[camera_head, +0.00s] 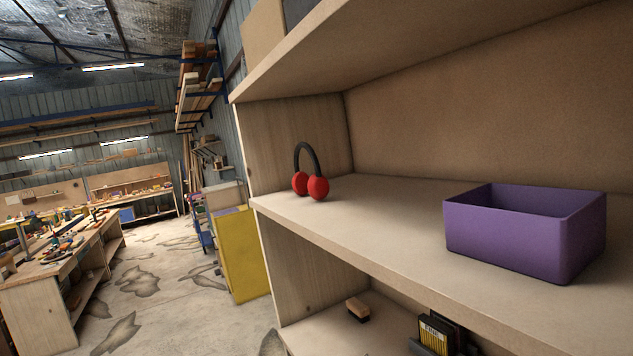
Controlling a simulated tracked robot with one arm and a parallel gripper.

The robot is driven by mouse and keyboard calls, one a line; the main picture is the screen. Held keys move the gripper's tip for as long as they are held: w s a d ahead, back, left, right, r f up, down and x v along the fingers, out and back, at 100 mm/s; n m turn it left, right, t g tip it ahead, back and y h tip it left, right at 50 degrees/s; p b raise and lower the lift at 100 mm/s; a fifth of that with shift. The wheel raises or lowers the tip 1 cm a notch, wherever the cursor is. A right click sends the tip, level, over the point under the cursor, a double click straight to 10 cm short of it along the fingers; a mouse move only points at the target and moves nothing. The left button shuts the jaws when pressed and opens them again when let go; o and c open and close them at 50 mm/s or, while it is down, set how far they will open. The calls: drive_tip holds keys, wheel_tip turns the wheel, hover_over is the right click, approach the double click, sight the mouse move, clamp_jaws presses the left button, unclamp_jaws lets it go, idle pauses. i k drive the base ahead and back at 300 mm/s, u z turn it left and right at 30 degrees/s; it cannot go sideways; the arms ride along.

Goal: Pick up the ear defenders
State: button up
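The ear defenders (317,188) have two red cups and a black headband. They stand upright, band on top, near the left end of the middle shelf (378,215), close to its front edge. Nothing is touching them but the shelf under them. My gripper does not show in the camera view, so its opening and anything in it cannot be seen.
A purple open box (500,240) stands on the same shelf to the right. An upper shelf (400,50) hangs over both. The lower shelf holds a small brush-like block (358,310) and dark boxes (437,332). A workbench (45,300) and a yellow cabinet (240,255) stand left, with open floor between.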

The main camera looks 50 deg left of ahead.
sight(318, 185)
drive_tip(key=z, duration=2.8)
drive_tip(key=k, duration=1.7)
drive_tip(key=u, duration=2.3)
drive_tip(key=i, duration=0.5)
drive_tip(key=u, duration=0.15)
